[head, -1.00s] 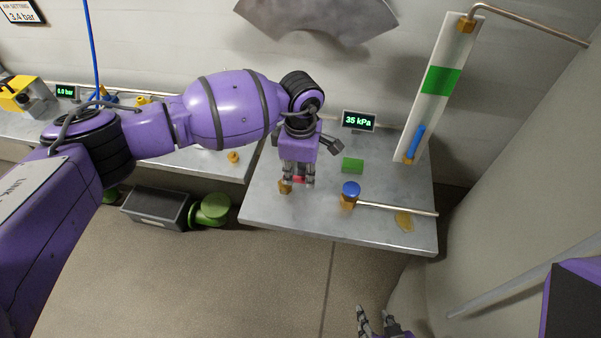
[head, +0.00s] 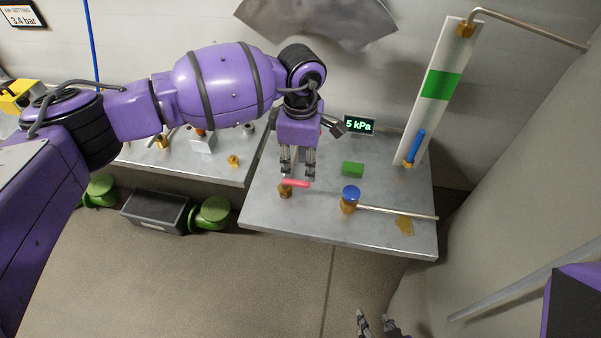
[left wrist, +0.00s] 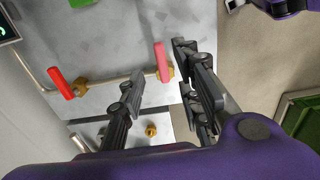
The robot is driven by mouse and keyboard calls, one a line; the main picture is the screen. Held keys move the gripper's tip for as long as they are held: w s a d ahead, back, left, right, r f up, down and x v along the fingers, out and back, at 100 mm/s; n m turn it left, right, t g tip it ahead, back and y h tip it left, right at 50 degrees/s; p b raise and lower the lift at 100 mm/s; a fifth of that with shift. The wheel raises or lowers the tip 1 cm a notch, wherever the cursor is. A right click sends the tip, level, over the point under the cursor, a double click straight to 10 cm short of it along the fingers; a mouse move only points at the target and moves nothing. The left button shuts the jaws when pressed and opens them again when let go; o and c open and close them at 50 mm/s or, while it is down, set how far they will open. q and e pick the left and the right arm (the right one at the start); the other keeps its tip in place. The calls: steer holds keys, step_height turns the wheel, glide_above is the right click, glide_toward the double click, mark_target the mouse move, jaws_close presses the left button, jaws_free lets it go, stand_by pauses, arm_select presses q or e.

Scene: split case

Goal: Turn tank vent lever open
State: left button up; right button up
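A pinkish-red lever (head: 296,183) on a brass valve (head: 285,192) sits near the left front of the grey right-hand bench. The lever points right in the head view. My left gripper (head: 298,174) is open just behind and above it. In the left wrist view the lever (left wrist: 161,62) shows between the two spread fingers, nearer the right one; I cannot tell whether they touch. A second red lever (left wrist: 60,83) lies on a pipe, mostly hidden by the gripper in the head view. The display (head: 359,125) reads 5 kPa. My right gripper (head: 375,322) is open, low at the frame edge.
A green block (head: 352,169) and a blue-knobbed brass valve (head: 350,195) with a pipe stand right of the lever. A tall gauge panel (head: 437,90) is at the back right. Another bench (head: 195,168) with fittings stands left across a narrow gap.

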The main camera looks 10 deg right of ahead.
mark_target(300, 182)
arm_select(q)
step_height(300, 182, up, 6)
stand_by(0.6)
